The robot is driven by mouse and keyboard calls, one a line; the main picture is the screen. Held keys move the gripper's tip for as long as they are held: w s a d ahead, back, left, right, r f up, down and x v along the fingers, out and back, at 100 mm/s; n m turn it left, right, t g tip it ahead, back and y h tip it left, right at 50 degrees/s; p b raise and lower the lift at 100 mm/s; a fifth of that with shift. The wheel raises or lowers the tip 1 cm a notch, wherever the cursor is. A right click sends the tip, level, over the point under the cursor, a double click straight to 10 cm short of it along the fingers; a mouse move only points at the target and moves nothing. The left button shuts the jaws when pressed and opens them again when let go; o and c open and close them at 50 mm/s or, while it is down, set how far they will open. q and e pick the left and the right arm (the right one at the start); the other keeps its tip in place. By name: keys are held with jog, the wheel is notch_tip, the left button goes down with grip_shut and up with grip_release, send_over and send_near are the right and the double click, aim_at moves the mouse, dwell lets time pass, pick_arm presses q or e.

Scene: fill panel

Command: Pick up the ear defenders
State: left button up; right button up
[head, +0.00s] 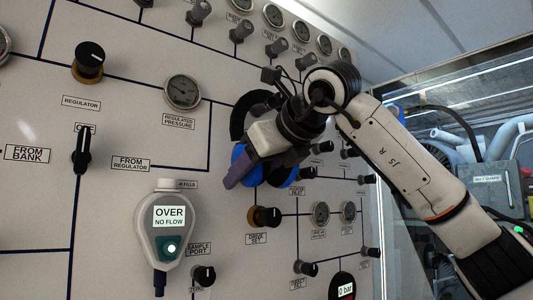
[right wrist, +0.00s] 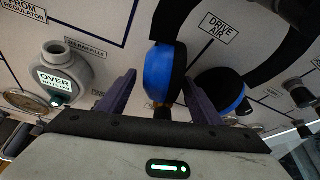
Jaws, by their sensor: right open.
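The ear defenders (head: 240,155) have blue cups and a thick black headband. They are against the panel, partly hidden behind my right gripper in the head view. In the right wrist view one blue cup (right wrist: 163,75) lies between the two purple fingers, with a visible gap on each side. The second cup (right wrist: 228,95) is to the right of the right finger. The black headband arches up out of the picture. My right gripper (right wrist: 158,100) is open; it also shows in the head view (head: 262,172). My left gripper is not in view.
A handheld meter reading "OVER NO FLOW" (head: 168,225) is on the panel left of the gripper; it also shows in the right wrist view (right wrist: 62,75). The drive set knob (head: 265,216) sticks out just below. Gauges (head: 182,92) and several knobs surround the area.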

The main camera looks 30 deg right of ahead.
jog(key=shift+w+f, duration=0.15)
jog(key=shift+w, duration=0.35)
jog(key=shift+w+f, duration=0.1)
jog(key=c, duration=1.3)
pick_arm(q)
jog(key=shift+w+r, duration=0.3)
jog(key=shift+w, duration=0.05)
pick_arm(e)
jog(key=shift+c, duration=0.2)
